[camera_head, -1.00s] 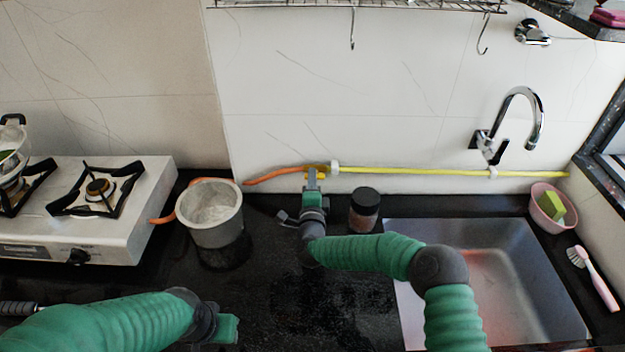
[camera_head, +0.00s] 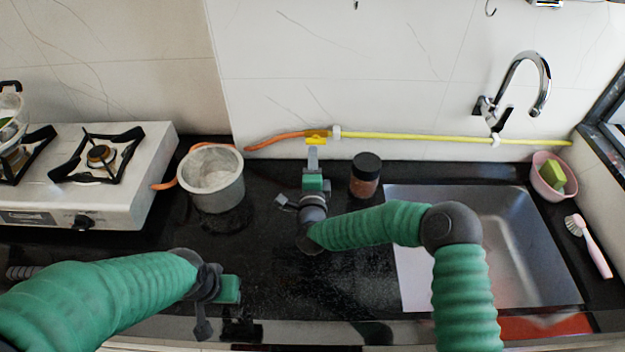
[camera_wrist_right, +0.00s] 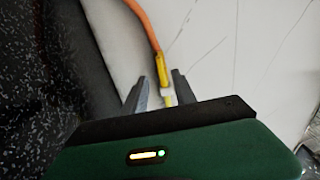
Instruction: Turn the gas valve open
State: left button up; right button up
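The yellow gas valve (camera_head: 316,137) sits on the back wall, where the orange hose (camera_head: 275,141) meets the yellow pipe (camera_head: 430,138). My right gripper (camera_head: 313,152) points at the wall just below the valve in the head view. In the right wrist view, my right gripper (camera_wrist_right: 159,90) has its two fingers apart, with nothing clamped between them.
A metal pot (camera_head: 212,184) stands left of my right gripper, a dark-lidded jar (camera_head: 365,176) close on its right. The gas stove (camera_head: 125,190) is at left. The sink (camera_head: 510,240) and faucet (camera_head: 515,85) are at right. The black counter between my arms is clear.

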jog(key=s, duration=1)
jog(key=shift+s, duration=0.4)
